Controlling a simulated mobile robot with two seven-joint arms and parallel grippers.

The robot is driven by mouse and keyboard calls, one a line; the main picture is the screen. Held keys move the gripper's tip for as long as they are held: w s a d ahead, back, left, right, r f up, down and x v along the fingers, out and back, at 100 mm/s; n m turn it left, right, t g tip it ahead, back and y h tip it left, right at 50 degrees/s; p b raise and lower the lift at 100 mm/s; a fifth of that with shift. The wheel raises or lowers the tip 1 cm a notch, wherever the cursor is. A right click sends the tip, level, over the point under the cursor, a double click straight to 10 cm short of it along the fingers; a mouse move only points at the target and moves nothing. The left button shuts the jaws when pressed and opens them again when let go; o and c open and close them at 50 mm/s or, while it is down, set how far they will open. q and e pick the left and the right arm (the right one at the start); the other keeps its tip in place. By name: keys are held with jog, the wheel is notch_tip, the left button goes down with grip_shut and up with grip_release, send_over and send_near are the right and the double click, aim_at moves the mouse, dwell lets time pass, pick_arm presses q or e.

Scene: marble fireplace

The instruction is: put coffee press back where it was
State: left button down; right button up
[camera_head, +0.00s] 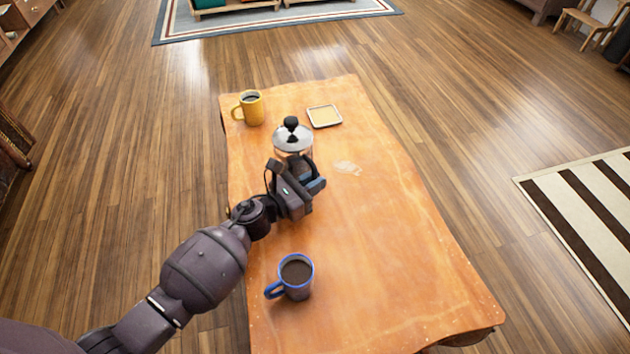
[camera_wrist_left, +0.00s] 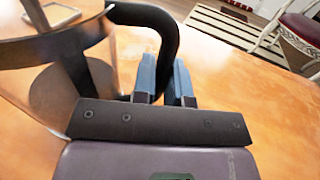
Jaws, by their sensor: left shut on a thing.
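The coffee press (camera_head: 293,138) has a glass body, a shiny metal lid and a black knob. It stands upright over the far half of the wooden table; I cannot tell if its base touches the top. My left gripper (camera_head: 312,184) is at its near side, shut on its black handle. In the left wrist view, the blue-padded fingers (camera_wrist_left: 166,78) are beside the handle (camera_wrist_left: 160,22), and the glass body fills the left. A small square coaster (camera_head: 324,116) lies empty behind the press to the right. My right gripper is not in view.
A yellow mug (camera_head: 252,108) of dark drink stands at the table's far left. A blue mug (camera_head: 295,277) of dark drink stands near the front left. A pale stain (camera_head: 347,167) marks the table (camera_head: 385,240), whose right side is clear.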

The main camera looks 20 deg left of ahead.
pick_arm(q)
jog(key=shift+r, duration=0.2)
jog(key=shift+f, duration=0.2)
jog(key=c, duration=1.6)
grip_release()
jog(key=shift+f, duration=0.15)
jog(key=o, duration=0.5)
jog(key=shift+c, duration=0.2)
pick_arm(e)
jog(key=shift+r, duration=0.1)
pick_arm(q)
jog(key=shift+r, duration=0.4)
jog(key=p+v, duration=0.1)
jog(key=v, duration=1.1)
jog(key=shift+f, duration=0.15)
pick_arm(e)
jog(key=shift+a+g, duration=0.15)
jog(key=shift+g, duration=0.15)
